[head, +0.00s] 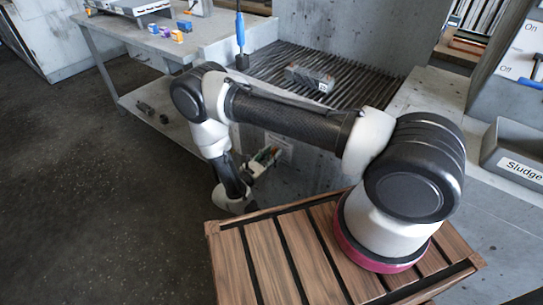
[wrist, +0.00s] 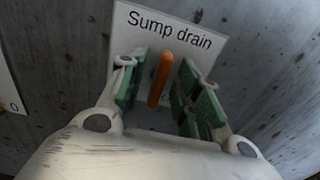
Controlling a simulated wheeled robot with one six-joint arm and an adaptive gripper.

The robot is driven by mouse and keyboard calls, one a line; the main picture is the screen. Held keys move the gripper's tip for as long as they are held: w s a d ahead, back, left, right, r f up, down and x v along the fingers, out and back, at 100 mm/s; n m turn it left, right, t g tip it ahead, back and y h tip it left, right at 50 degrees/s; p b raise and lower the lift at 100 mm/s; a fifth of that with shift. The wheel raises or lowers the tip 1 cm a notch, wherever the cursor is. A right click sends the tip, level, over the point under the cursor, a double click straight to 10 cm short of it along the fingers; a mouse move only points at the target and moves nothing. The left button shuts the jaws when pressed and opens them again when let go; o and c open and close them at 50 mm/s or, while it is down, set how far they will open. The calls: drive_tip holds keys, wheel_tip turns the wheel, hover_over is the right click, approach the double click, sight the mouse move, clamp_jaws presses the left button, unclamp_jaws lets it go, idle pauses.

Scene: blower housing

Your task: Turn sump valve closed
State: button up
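The sump valve's orange handle (wrist: 160,78) stands in front of a white plate (wrist: 205,42) marked "Sump drain" in the wrist view. It looks near upright, tilted slightly. My gripper (wrist: 160,88) is open, with one green-padded finger on each side of the handle and a gap visible on both sides. The handle's lower end and the valve body are hidden or too dark to make out. In the head view my gripper (head: 263,161) is low at the grey housing's front face, below the grating; the handle is not clear there.
A side table (head: 210,33) carries small coloured blocks. At right are a "Sludge" bin (head: 515,160) and an On/Off panel (head: 520,60). The floor at left is clear.

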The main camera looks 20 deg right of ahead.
clamp_jaws()
drive_tip(key=shift+d+m, duration=0.1)
drive_tip(key=shift+m, duration=0.3)
drive_tip(key=shift+s+d+f+m, duration=0.1)
drive_tip(key=shift+f+m, duration=0.05)
drive_tip(key=shift+m, duration=2.7)
drive_tip(key=shift+s+f+m, duration=0.1)
drive_tip(key=shift+m, duration=2.7)
drive_tip(key=shift+s+d+f+m, duration=0.1)
drive_tip(key=shift+f+m, duration=0.05)
drive_tip(key=shift+m, duration=2.7)
unclamp_jaws()
